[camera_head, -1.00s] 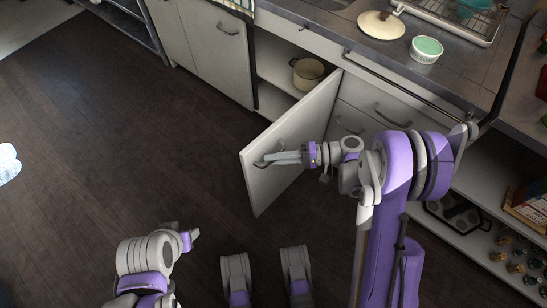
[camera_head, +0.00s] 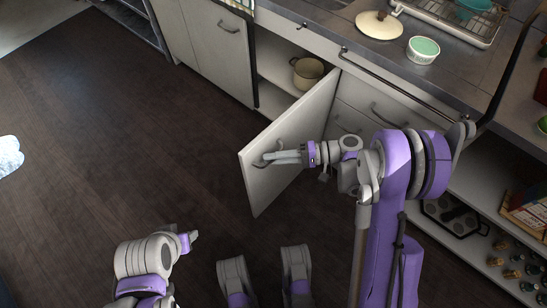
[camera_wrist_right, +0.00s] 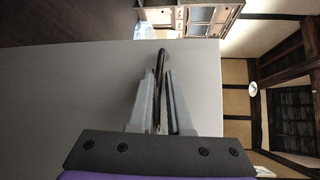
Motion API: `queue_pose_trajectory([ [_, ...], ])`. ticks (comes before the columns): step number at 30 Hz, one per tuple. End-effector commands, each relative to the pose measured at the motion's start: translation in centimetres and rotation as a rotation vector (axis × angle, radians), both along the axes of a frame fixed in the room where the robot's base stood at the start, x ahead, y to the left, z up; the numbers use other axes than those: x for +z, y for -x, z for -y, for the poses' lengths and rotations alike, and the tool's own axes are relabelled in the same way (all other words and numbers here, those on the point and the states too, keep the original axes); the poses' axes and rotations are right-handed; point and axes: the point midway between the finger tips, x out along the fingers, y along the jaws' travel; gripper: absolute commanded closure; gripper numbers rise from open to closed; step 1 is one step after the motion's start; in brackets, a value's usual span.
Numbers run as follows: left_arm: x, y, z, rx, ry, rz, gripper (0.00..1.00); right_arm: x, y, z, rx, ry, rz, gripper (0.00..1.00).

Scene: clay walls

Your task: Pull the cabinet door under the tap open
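The pale cabinet door (camera_head: 290,125) under the counter stands wide open, swung out from the cabinet into the room. Its dark bar handle (camera_wrist_right: 161,62) shows in the right wrist view, upright between the two fingers. My right gripper (camera_head: 272,157) is at the door's outer face near its free edge, with its fingers close around the handle; it appears shut on it. The fingers hide part of the handle. My left gripper (camera_head: 192,237) is low over the floor, away from the door; its fingers are too small to read.
A cream pot (camera_head: 307,73) sits inside the opened cabinet. A closed cabinet door (camera_head: 218,50) is to the left. A round lid (camera_head: 379,24) and a green-topped bowl (camera_head: 423,49) are on the counter. The dark floor (camera_head: 110,130) left of the door is clear.

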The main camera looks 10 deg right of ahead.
Motion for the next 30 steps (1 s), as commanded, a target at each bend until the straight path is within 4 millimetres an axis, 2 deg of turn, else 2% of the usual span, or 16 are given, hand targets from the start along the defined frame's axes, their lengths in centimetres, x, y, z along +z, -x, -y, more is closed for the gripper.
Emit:
queue_pose_trajectory([
  [1, 0.0, 0.0, 0.0, 0.000, 0.000, 0.000, 0.50, 0.0, 0.0, 0.0, 0.000, 0.000, 0.000, 0.73],
  [3, 0.0, 0.0, 0.0, 0.000, 0.000, 0.000, 0.50, 0.0, 0.0, 0.0, 0.001, 0.001, 0.000, 0.60],
  [4, 0.0, 0.0, 0.0, 0.000, 0.000, 0.000, 0.50, 0.0, 0.0, 0.0, 0.001, 0.001, 0.000, 0.57],
  [14, 0.1, 0.0, 0.0, 0.000, 0.000, 0.000, 0.50, 0.0, 0.1, 0.2, 0.002, 0.002, -0.001, 0.57],
  [17, 0.3, 0.1, 0.0, 0.000, 0.000, 0.000, 0.50, 0.2, 0.2, 1.3, 0.001, 0.002, 0.000, 0.57],
  [27, 1.5, 0.2, 0.0, 0.000, 0.000, 0.003, 0.50, 1.2, 1.1, 7.9, -0.001, 0.002, 0.000, 0.57],
  [30, 1.7, 0.3, 0.0, 0.000, 0.000, 0.003, 0.50, 1.3, 1.4, 9.3, 0.000, 0.002, 0.000, 0.57],
])
